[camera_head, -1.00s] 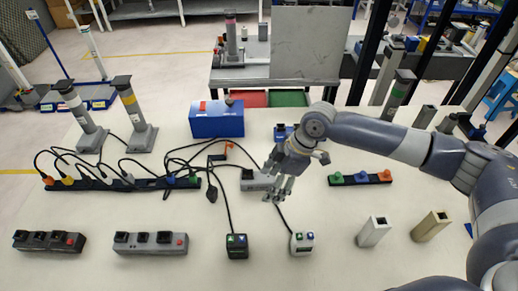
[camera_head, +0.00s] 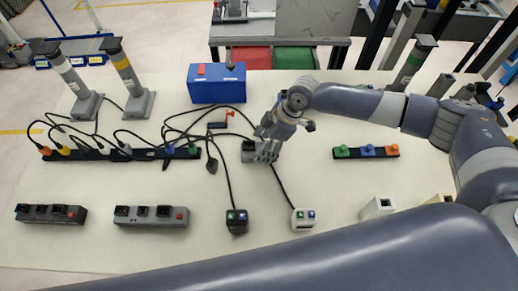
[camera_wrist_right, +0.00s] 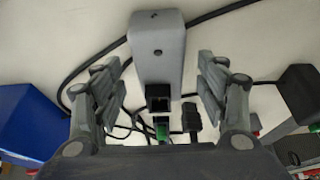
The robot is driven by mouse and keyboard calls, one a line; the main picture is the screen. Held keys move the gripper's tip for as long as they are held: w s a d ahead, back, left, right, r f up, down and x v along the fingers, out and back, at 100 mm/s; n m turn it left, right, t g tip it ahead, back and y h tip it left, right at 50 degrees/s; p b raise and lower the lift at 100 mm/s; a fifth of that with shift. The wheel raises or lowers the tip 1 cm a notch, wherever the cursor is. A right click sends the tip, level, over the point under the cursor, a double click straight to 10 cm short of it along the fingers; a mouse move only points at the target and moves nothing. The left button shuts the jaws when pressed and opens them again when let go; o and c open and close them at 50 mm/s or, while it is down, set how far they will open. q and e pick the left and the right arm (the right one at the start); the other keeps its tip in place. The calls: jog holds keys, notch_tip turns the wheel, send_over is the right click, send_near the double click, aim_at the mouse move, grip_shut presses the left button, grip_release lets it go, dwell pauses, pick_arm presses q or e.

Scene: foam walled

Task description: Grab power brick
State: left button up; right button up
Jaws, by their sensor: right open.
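A small grey power brick (camera_head: 247,156) lies on the white table with black cables around it. In the head view my right gripper (camera_head: 267,151) is just over its right part and hides some of it. In the wrist view the grey brick (camera_wrist_right: 160,45) lies between the two spread fingers of the right gripper (camera_wrist_right: 165,85), with a gap on each side. Its near end has a black socket. The right gripper is open and empty; whether it touches the brick cannot be told. My left gripper is not in view.
A blue box (camera_head: 216,83) stands behind the brick. A long black power strip (camera_head: 118,154) with plugged cables lies to the left. A black cube (camera_head: 237,221) and a white cube (camera_head: 303,219) stand in front. My grey arm link crosses the bottom of the head view.

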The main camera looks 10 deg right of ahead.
aim_at(260, 149)
jog(key=shift+x, duration=1.6)
jog(key=shift+a, duration=0.1)
jog(key=c, duration=1.3)
jog(key=shift+r, duration=0.1)
jog(key=shift+w, duration=0.1)
